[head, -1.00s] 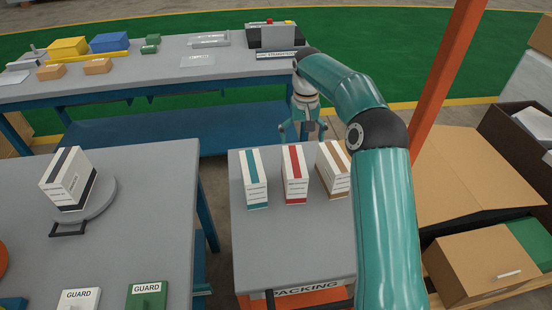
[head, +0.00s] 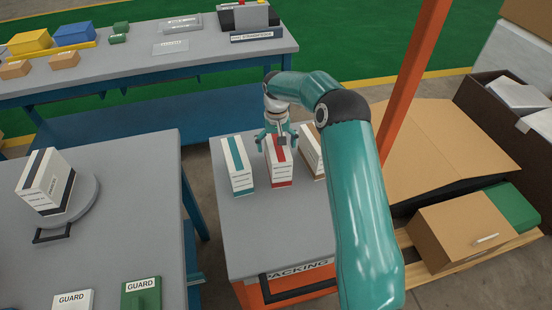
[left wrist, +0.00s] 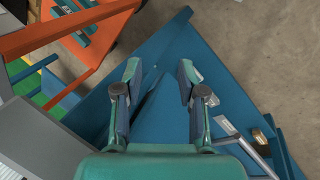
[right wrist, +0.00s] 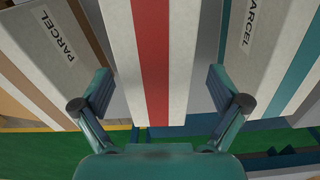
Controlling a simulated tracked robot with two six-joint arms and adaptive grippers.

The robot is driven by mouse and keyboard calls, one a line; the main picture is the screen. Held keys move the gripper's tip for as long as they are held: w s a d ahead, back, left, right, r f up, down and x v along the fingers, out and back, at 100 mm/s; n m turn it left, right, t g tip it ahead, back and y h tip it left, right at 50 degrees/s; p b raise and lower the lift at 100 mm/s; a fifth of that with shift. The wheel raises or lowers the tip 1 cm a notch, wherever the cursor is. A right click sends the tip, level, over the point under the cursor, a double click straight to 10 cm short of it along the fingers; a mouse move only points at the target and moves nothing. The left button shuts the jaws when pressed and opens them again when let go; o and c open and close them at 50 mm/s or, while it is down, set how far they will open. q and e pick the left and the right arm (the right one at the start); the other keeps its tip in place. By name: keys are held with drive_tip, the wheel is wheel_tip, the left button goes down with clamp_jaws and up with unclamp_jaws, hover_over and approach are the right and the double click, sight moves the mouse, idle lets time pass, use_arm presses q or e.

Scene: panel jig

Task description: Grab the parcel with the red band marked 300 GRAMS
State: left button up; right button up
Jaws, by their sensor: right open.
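The white parcel with the red band (head: 279,172) stands upright on the packing table (head: 262,240), between a parcel with a teal band (head: 238,172) and one with a brown band (head: 312,158). Its weight marking is too small to read. My right gripper (head: 278,142) is open at the top of the red-banded parcel. In the right wrist view, its fingers (right wrist: 160,85) lie on either side of the red-banded parcel (right wrist: 153,45), with no clear grip on it. My left gripper (left wrist: 160,72) is open and empty over a blue surface, seen only in the left wrist view.
The neighbouring brown-banded parcel (right wrist: 35,60) and teal-banded parcel (right wrist: 260,55) stand close beside my right fingers. A dark-banded parcel (head: 45,182) sits on a round plate at left.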

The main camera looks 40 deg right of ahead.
drive_tip(key=f, duration=0.1)
drive_tip(key=f+p, duration=0.1)
drive_tip(key=f, duration=0.2)
drive_tip(key=shift+d+f+p, duration=0.15)
drive_tip(key=shift+d+p, duration=0.1)
drive_tip(key=shift+p, duration=0.05)
drive_tip(key=shift+w+f, duration=0.1)
drive_tip(key=shift+f, duration=0.2)
drive_tip(key=c, duration=1.3)
drive_tip(key=shift+r, duration=0.1)
drive_tip(key=shift+c, duration=0.3)
